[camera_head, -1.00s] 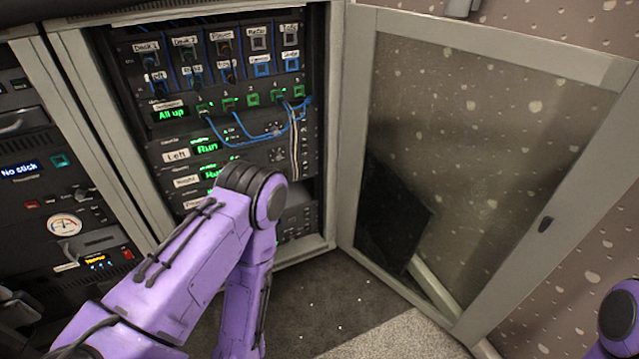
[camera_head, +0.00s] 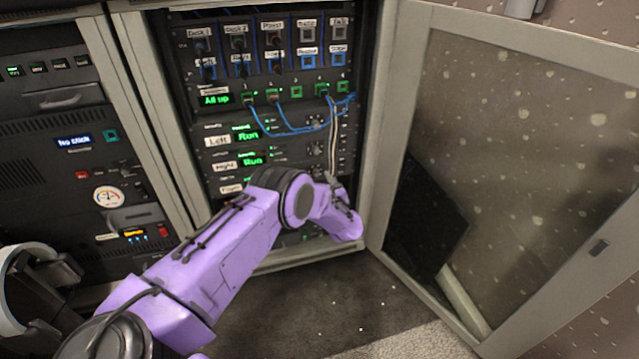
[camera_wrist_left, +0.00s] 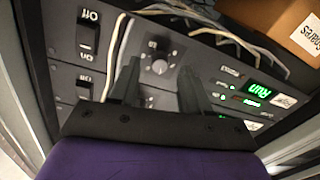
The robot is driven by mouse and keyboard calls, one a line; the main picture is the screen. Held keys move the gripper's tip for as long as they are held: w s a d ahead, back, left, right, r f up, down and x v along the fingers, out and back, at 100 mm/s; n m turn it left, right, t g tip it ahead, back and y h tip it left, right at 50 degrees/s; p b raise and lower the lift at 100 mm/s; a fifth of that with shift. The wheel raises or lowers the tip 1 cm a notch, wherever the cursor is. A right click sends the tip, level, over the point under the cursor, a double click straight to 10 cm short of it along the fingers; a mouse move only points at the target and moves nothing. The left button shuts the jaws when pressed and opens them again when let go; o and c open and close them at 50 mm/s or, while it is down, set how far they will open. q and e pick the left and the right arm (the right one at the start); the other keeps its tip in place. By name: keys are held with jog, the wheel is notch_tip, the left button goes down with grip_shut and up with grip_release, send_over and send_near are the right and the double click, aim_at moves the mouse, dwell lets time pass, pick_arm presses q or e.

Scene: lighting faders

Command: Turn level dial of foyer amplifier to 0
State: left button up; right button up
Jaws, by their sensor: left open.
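In the left wrist view, which looks at the panel upside down, a round grey level dial (camera_wrist_left: 160,66) sits on a dark amplifier front. My left gripper (camera_wrist_left: 160,72) is open, with one dark finger on each side of the dial as seen in this view. I cannot tell whether the fingers touch it. The dial's pointer setting is too small to read. The amplifier's green Run display (camera_wrist_left: 262,88) is lit. In the head view my purple left arm covers much of the lower rack, and the lowest amplifier label (camera_head: 230,187) is partly hidden. My right gripper is out of view.
The rack (camera_head: 215,130) also holds Left and Right amplifiers, with loose blue cables (camera_head: 290,130) above. Off/On switches (camera_wrist_left: 88,35), pale cables (camera_wrist_left: 225,35) and a brown labelled box (camera_wrist_left: 285,25) surround the dial. An open glazed door (camera_head: 520,150) stands right.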

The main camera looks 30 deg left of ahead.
pick_arm(q)
jog(key=shift+x, duration=0.8)
grip_shut()
jog(key=n+b, duration=0.1)
jog(key=n, duration=0.4)
jog(key=shift+s+n+h, duration=0.1)
jog(key=shift+n+h, duration=0.2)
jog(key=n+b, duration=0.1)
jog(key=n, duration=0.4)
jog(key=n+b, duration=0.1)
jog(key=n, duration=0.4)
jog(key=n+b, duration=0.2)
jog(key=n, duration=0.2)
jog(key=shift+n+t+h, duration=0.4)
